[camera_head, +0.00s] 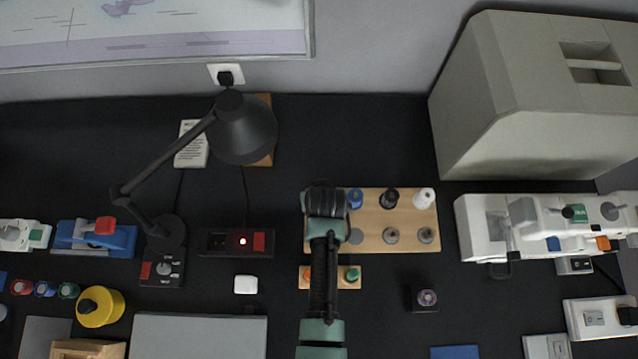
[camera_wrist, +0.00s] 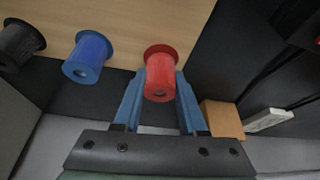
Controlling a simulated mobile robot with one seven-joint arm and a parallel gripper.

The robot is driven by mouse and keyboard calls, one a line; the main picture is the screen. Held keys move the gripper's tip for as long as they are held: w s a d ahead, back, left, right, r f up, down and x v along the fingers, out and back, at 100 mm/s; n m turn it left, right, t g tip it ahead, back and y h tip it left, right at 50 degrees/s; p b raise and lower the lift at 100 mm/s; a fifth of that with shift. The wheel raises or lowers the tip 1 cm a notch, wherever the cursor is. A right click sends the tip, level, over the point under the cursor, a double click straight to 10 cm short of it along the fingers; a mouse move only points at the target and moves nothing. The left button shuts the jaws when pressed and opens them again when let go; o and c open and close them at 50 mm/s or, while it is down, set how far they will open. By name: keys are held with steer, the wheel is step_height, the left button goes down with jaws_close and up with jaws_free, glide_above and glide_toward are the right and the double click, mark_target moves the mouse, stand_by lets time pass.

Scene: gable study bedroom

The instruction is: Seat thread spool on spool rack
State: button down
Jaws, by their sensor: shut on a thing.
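A red thread spool (camera_wrist: 160,75) sits between the blue fingers of my gripper (camera_wrist: 158,100) in the wrist view, and the gripper is shut on it. The wooden spool rack (camera_head: 372,220) stands in the middle of the desk in the head view; it also shows in the wrist view (camera_wrist: 130,25). My gripper (camera_head: 326,200) is at the rack's back left corner, left of a blue spool (camera_head: 355,199). My arm hides the red spool in the head view. I cannot tell whether the spool touches the rack.
Black (camera_head: 390,198) and white (camera_head: 424,197) spools stand on the rack's back row, with grey ones (camera_head: 391,236) in front. A small wooden holder (camera_head: 350,286) lies in front. A sewing machine (camera_head: 485,225) stands right; a lamp (camera_head: 240,130) stands back left.

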steer(key=shift+f+b, duration=0.3)
steer(key=shift+f, duration=0.2)
steer(key=shift+c, duration=1.9)
jaws_free()
steer(key=shift+r, duration=0.15)
steer(key=p+v, duration=0.1)
steer(key=v, duration=1.1)
steer(key=shift+r, duration=0.4)
steer(key=shift+s, duration=0.1)
